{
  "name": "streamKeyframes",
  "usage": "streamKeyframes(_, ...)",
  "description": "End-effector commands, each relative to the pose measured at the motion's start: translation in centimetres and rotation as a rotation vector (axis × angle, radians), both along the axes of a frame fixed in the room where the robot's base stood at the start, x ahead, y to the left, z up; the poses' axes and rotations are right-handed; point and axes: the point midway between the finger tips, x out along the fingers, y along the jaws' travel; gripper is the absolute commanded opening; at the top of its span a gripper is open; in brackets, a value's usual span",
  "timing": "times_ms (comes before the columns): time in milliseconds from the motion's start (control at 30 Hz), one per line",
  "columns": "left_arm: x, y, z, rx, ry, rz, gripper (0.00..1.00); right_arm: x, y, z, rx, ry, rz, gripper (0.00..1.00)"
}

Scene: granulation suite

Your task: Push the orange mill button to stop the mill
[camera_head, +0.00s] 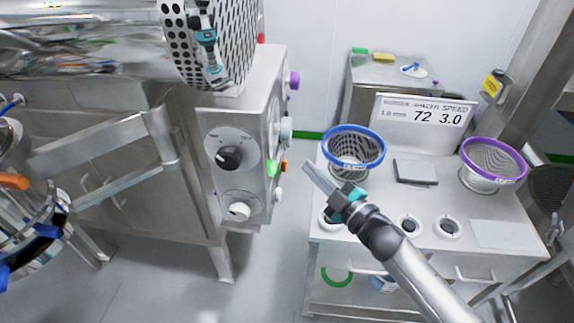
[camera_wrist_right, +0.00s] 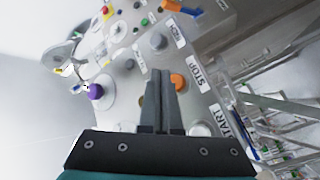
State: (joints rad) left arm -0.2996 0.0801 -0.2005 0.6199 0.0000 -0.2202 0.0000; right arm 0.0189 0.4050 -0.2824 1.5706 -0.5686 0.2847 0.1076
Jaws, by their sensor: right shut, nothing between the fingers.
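The orange mill button (camera_head: 284,166) sits on the side face of the steel machine's control panel, beside a green button (camera_head: 271,168). In the right wrist view the orange button (camera_wrist_right: 178,82) lies just right of my fingertips, partly hidden by them, next to a STOP label (camera_wrist_right: 197,75). My right gripper (camera_head: 307,166) is shut and empty, its tips pointing at the panel, a small gap right of the orange button in the head view. In the wrist view the closed fingers (camera_wrist_right: 162,75) point toward the panel; contact cannot be told.
A purple knob (camera_wrist_right: 95,91), a grey knob (camera_wrist_right: 158,41) and a START label (camera_wrist_right: 228,122) are near the button. A steel bench with a blue-rimmed sieve (camera_head: 353,130), a purple-rimmed sieve (camera_head: 493,145) and a display (camera_head: 425,112) stands right. Floor shows between machine and bench.

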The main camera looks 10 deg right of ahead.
Motion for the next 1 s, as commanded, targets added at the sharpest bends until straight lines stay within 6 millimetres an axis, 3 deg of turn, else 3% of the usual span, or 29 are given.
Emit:
streamKeyframes(267, 0.0, 0.0, 0.1, 0.0, 0.0, 0.0, 0.5, 0.5, 1.6, 0.1, -0.001, 0.0, 0.0, 0.0)
streamKeyframes(1000, -0.1, 0.0, 0.1, 0.0, 0.001, 0.001, 0.5, 0.5, 1.6, 0.0, -0.001, 0.0, 0.0, 0.0)
